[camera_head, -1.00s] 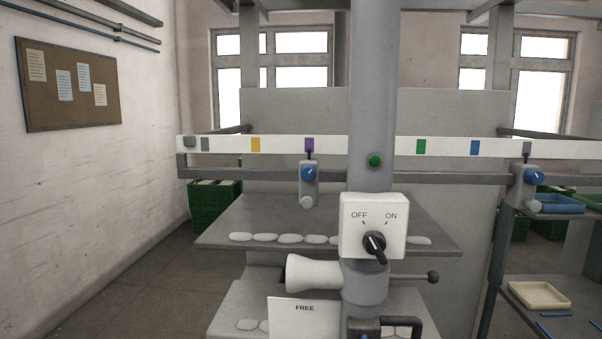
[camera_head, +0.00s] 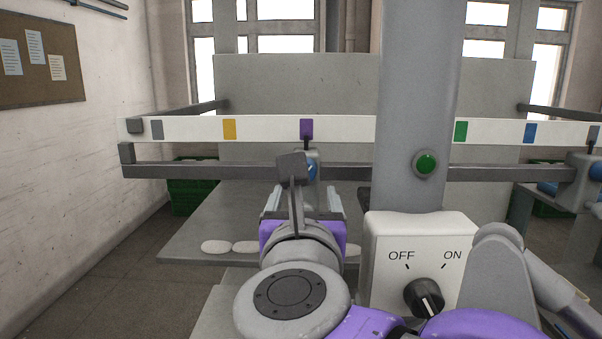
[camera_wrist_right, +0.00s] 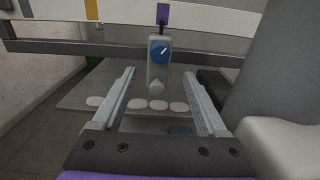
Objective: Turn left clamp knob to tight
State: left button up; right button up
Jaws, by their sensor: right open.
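The left clamp has a blue knob with a white pointer line (camera_wrist_right: 159,51) on a grey body (camera_wrist_right: 158,72), under the purple mark on the rail. In the right wrist view the pointer tilts to the upper right. In the head view the knob (camera_head: 312,170) is mostly hidden behind my right gripper. My right gripper (camera_head: 303,200) is open and faces the clamp. In the right wrist view its two fingers (camera_wrist_right: 164,100) stand apart below and either side of the clamp, with nothing between them. My left gripper is not in view.
A white rail with coloured marks (camera_head: 270,129) runs above a grey bar (camera_head: 200,171). The grey column (camera_head: 412,110) and an OFF/ON switch box (camera_head: 385,250) stand close right of my right arm. Another clamp (camera_head: 575,180) is at the far right. White rounded pieces (camera_head: 216,247) lie on the shelf.

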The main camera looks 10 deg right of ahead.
aim_at(312, 166)
jog(key=x, duration=0.9)
jog(key=shift+w+p, duration=0.35)
jog(key=shift+p, duration=0.05)
grip_shut()
